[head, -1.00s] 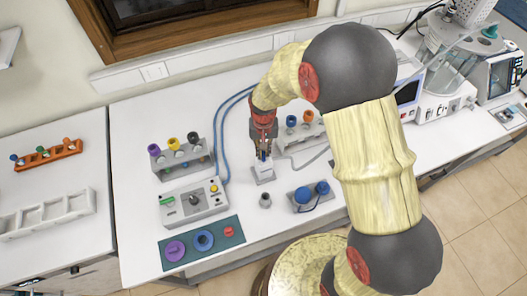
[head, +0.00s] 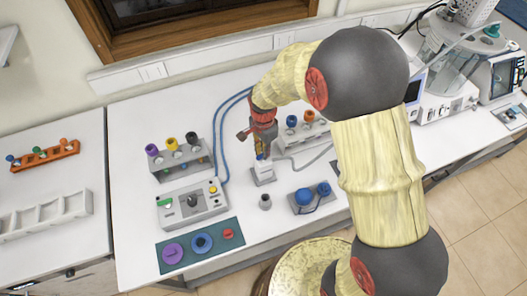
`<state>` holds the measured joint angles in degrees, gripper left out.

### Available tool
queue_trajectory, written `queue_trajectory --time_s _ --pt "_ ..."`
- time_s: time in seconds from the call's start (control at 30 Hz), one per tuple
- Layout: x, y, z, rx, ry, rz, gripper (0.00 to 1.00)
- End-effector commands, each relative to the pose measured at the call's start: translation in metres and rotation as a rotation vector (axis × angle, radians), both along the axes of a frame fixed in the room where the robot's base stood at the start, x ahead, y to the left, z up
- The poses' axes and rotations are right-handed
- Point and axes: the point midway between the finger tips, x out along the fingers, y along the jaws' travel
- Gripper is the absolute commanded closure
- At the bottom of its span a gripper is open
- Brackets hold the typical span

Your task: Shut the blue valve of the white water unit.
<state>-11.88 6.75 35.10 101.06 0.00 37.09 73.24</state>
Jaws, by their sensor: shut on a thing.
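The white water unit (head: 263,177) is a small white block on a grey base, standing on the bench in the head view. My gripper (head: 261,156) points down at its top and is shut. A small bit of blue and yellow shows between the fingers. I take the blue to be the valve, but it is mostly hidden by my gripper, so how far it is turned cannot be told.
A grey control box (head: 212,206) and a rack of coloured caps (head: 180,171) stand left. A green mat (head: 215,252) lies in front. Another rack (head: 312,134) stands behind right.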

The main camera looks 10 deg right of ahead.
Motion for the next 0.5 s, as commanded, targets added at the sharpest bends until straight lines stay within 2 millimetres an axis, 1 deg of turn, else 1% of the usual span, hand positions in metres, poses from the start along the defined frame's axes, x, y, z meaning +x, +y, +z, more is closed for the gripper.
queue_trajectory --time_s 0.2,0.5 --pt "0.0008 0.0003 0.0002 0.001 -0.002 -0.155 1.00" --pt "0.0008 0.0003 0.0005 0.001 -0.002 -0.282 1.00"
